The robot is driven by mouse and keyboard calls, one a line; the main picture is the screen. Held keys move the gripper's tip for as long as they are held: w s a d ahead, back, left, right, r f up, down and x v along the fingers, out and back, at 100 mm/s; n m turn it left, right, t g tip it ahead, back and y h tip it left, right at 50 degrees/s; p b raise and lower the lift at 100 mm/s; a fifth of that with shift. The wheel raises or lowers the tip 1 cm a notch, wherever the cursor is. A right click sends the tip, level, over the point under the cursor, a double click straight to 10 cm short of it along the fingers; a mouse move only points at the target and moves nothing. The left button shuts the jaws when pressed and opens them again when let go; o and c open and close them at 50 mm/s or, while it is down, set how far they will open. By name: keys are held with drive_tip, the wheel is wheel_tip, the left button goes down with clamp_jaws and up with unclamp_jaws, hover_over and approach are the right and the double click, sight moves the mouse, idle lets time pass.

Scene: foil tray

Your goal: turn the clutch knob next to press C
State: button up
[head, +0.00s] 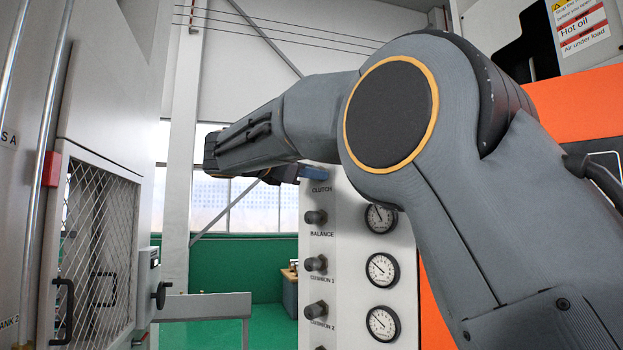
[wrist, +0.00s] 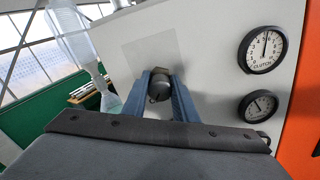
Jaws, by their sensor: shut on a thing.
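The clutch knob (wrist: 160,92) is a dark round knob on the pale panel in the wrist view. My gripper (wrist: 161,80) has its two blue fingers on either side of the knob, shut on it. In the head view my gripper (head: 312,172) reaches the top of the panel (head: 345,215), just above the CLUTCH label (head: 321,189). There the fingers and arm hide the knob. The clutch gauge (wrist: 264,50) shows to the right in the wrist view, its needle pointing nearly straight up.
Below are the balance knob (head: 315,217), the cushion 1 knob (head: 315,263) and the cushion 2 knob (head: 315,310), with gauges (head: 381,269) to their right. A mesh-doored cabinet (head: 95,255) stands at left, and a grey rail (head: 200,307) runs between.

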drive_tip(key=o, duration=1)
drive_tip(key=shift+o, duration=0.2)
drive_tip(key=shift+a, duration=0.1)
drive_tip(key=b+v, duration=0.2)
drive_tip(key=v, duration=0.5)
drive_tip(key=shift+s+a+b, duration=0.2)
drive_tip(key=shift+s+b, duration=0.1)
drive_tip(key=shift+b, duration=0.05)
idle(1.2)
